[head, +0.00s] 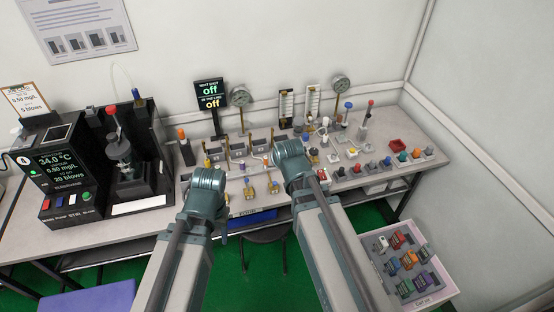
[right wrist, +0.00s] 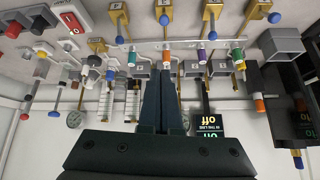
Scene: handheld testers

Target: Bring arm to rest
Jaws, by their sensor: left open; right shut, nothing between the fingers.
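My left gripper (head: 207,178) is at the end of the left arm, over the front part of the bench at its left middle. Its fingers are mostly hidden by my own wrist in the head view. My right arm reaches up over the bench's middle, and its wrist hides the gripper there. In the right wrist view, my right gripper (right wrist: 163,65) has its two dark fingers together with nothing between them. That view is turned upside down, and the fingers point toward the bench devices. Neither gripper holds anything.
The bench (head: 130,232) carries a black tester (head: 62,172) at left, a small display (head: 210,94) reading off, gauges (head: 340,84) and several knobbed devices. A tray (head: 437,297) with coloured pieces stands lower right. A purple-blue pad (head: 90,297) lies lower left.

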